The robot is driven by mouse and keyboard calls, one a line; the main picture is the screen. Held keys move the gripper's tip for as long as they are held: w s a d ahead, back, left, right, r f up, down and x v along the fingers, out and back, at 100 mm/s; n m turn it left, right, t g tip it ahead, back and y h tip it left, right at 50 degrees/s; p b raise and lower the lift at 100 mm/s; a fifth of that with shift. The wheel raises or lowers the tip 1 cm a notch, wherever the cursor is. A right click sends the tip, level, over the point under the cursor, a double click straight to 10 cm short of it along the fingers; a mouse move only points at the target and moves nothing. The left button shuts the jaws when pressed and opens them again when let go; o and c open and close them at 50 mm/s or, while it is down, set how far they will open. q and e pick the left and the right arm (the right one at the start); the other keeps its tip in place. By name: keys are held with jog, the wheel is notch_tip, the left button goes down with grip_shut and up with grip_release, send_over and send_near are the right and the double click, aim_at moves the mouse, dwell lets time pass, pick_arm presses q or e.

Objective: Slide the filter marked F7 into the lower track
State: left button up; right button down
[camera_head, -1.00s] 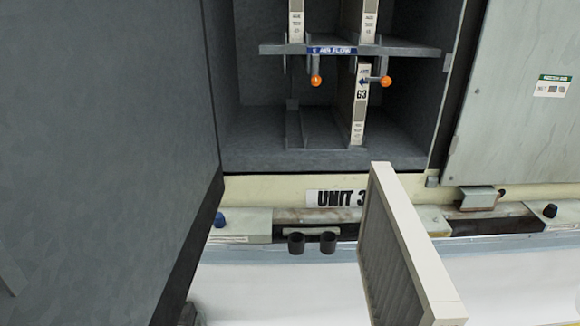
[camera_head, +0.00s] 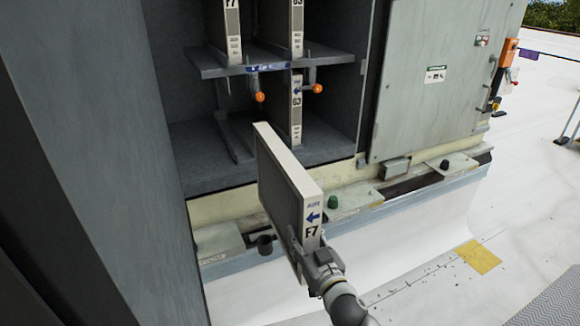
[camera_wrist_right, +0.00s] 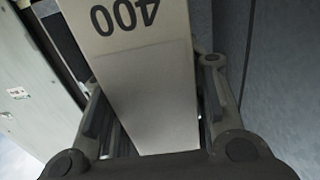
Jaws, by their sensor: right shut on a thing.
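The F7 filter (camera_head: 290,190) is a flat grey panel with a pale frame, marked AIR, a left arrow and F7. My right gripper (camera_head: 306,256) is shut on its near lower edge and holds it upright in front of the cabinet. In the right wrist view the filter's pale edge (camera_wrist_right: 150,80), with an upside-down 400, lies between the fingers (camera_wrist_right: 155,110). The lower track (camera_head: 236,138) is an empty rail on the cabinet floor, left of a seated G3 filter (camera_head: 296,105). My left gripper is not in view.
An upper shelf (camera_head: 270,62) with orange-knobbed latches (camera_head: 260,97) (camera_head: 318,88) carries another F7 filter (camera_head: 232,30) and a G3 filter (camera_head: 293,25). An open grey door (camera_head: 90,150) stands at left. A closed panel (camera_head: 430,80) is at right.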

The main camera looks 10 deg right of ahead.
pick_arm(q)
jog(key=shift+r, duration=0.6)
pick_arm(e)
jog(key=shift+n+y, duration=0.4)
jog(key=shift+y, duration=0.2)
jog(key=w+r, duration=0.3)
jog(key=w, duration=0.1)
jog(key=w+a+r, duration=0.1)
jog(key=w+r, duration=0.2)
jog(key=w, duration=0.2)
jog(key=w+a+r, duration=0.1)
jog(key=w+r, duration=0.3)
jog(key=w, duration=0.1)
jog(key=shift+a, duration=0.1)
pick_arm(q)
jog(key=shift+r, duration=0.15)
pick_arm(e)
jog(key=shift+s, duration=0.1)
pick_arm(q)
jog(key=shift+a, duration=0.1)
